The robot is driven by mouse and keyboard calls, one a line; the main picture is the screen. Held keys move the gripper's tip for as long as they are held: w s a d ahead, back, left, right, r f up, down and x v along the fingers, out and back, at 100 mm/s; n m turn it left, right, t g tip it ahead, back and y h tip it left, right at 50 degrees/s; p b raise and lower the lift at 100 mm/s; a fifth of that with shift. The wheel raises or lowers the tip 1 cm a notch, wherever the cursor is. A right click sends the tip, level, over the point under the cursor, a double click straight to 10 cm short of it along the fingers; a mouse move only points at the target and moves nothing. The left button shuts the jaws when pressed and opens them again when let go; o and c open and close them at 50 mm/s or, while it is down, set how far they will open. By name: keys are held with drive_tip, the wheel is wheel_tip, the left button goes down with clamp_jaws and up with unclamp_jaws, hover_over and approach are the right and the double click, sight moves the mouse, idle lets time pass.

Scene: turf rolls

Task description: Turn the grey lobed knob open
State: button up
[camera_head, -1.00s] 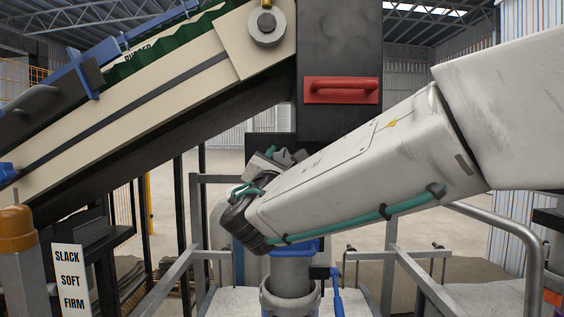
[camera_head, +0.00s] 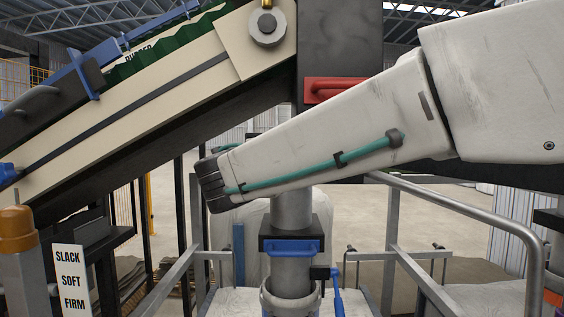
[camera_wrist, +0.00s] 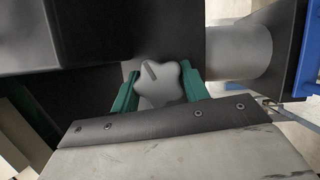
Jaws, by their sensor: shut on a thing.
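The grey lobed knob (camera_wrist: 158,84) shows in the middle of the wrist view, with a raised pointer ridge tilted toward its upper left. My gripper (camera_wrist: 161,72) has one green finger on each side of the knob and is shut on it. The knob sits in front of a dark housing and beside a grey round pipe (camera_wrist: 238,52). In the head view my arm hides the knob, and the fingers do not show there.
In the head view a grey post (camera_head: 292,212) with a blue-handled clamp (camera_head: 291,248) stands below my forearm. A slanted conveyor (camera_head: 130,112) fills the left, near a SLACK/SOFT/FIRM sign (camera_head: 73,281). A red handle (camera_head: 335,88) and bent metal rail (camera_head: 470,212) are close to my arm.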

drive_tip(key=m+g, duration=0.1)
drive_tip(key=m, duration=0.3)
drive_tip(key=shift+g+y, duration=0.4)
drive_tip(key=shift+m, duration=0.3)
drive_tip(key=o, duration=1)
